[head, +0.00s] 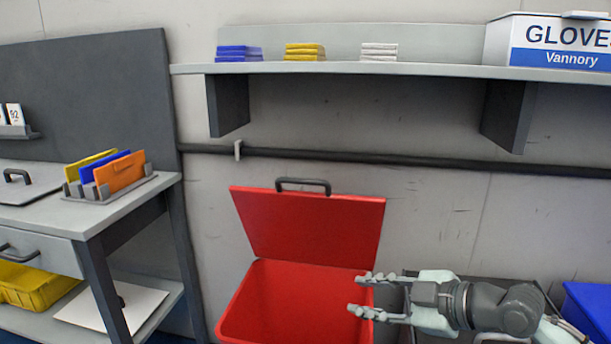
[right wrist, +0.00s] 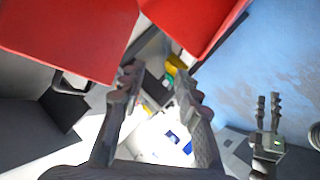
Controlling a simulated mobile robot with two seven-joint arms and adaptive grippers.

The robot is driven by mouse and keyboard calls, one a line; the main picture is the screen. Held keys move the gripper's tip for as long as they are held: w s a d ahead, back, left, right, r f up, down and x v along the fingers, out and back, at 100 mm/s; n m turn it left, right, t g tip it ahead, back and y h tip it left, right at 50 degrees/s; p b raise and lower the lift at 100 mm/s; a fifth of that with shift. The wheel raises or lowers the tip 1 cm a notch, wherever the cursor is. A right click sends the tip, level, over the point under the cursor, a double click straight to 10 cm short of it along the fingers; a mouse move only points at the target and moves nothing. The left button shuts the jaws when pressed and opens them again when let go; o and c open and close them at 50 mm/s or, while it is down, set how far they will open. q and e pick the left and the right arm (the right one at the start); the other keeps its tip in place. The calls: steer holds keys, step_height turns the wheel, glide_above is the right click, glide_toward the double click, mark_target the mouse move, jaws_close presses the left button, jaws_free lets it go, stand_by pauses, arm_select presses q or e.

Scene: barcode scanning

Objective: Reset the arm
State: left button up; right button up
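My right gripper (head: 364,294) comes in from the lower right of the head view. Its two fingers are spread apart with nothing between them, and they overlap the right edge of the red bin (head: 300,292) in the picture. The right wrist view also shows these open fingers (right wrist: 157,85). My left gripper is outside the head view, but it shows at the right of the right wrist view (right wrist: 268,112). Its fingers point up with a gap between them, and I see nothing held.
The red bin's lid (head: 310,226) stands open against the wall. A shelf (head: 390,69) above carries blue, yellow and white stacks and a glove box (head: 555,40). A workbench (head: 60,215) with an upright folder rack (head: 110,190) is at left. A blue container (head: 590,305) is at lower right.

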steer(key=s+d+f+m+h+p, duration=0.1)
steer(key=d+f+m+h, duration=0.15)
steer(key=f, duration=0.35)
steer(key=s+d+f+m+h, duration=0.1)
steer(key=s+f+m, duration=0.15)
steer(key=f, duration=0.35)
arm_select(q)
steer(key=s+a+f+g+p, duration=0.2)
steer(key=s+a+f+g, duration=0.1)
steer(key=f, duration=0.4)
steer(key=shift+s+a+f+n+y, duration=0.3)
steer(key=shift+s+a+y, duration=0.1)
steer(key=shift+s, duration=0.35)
arm_select(e)
steer(key=s+d+f+m+g+h, duration=0.2)
steer(key=s+d+f+m, duration=0.3)
steer(key=s+f, duration=0.4)
steer(key=s+d+f+m+g+h, duration=0.3)
steer(key=s+d+f+m+h, duration=0.2)
steer(key=s+d+f, duration=0.2)
steer(key=s+f, duration=0.2)
steer(key=s, duration=0.2)
steer(key=shift+d+f+m+g, duration=0.25)
steer(key=shift+d+m+g, duration=0.05)
steer(key=shift+d, duration=0.05)
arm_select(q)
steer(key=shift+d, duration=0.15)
arm_select(e)
steer(key=shift+h, duration=0.25)
